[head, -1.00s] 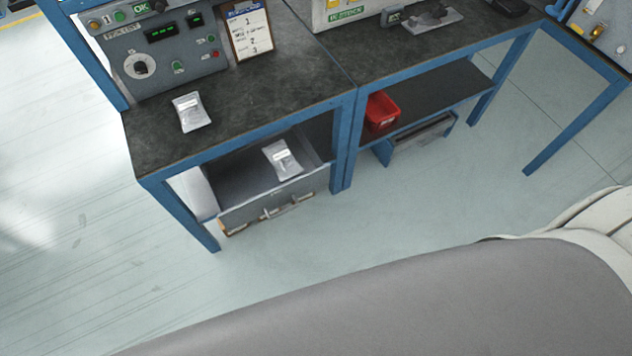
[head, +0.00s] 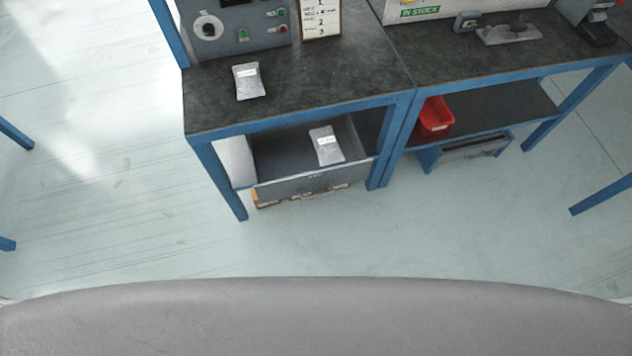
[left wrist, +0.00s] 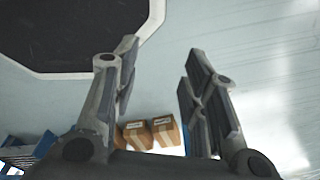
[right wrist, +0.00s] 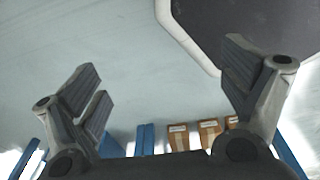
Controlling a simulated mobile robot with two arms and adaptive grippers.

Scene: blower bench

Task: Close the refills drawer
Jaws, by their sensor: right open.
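The drawer (head: 312,181) under the left bench is pulled out, its grey front standing forward of the bench frame. A silver pouch with a white label (head: 326,145) lies inside it. I cannot read any label naming the drawer. My left gripper (left wrist: 160,70) shows only in the left wrist view, its fingers apart with nothing between them. My right gripper (right wrist: 160,70) shows only in the right wrist view, also open and empty. Both grippers are out of the head view, away from the drawer.
Another silver pouch (head: 249,81) lies on the dark bench top (head: 330,85), near a control panel (head: 238,25). A red bin (head: 435,117) sits on the right bench's lower shelf. Blue bench legs (head: 222,185) flank the drawer. The floor in front is clear. Cardboard boxes (left wrist: 166,130) show in the left wrist view.

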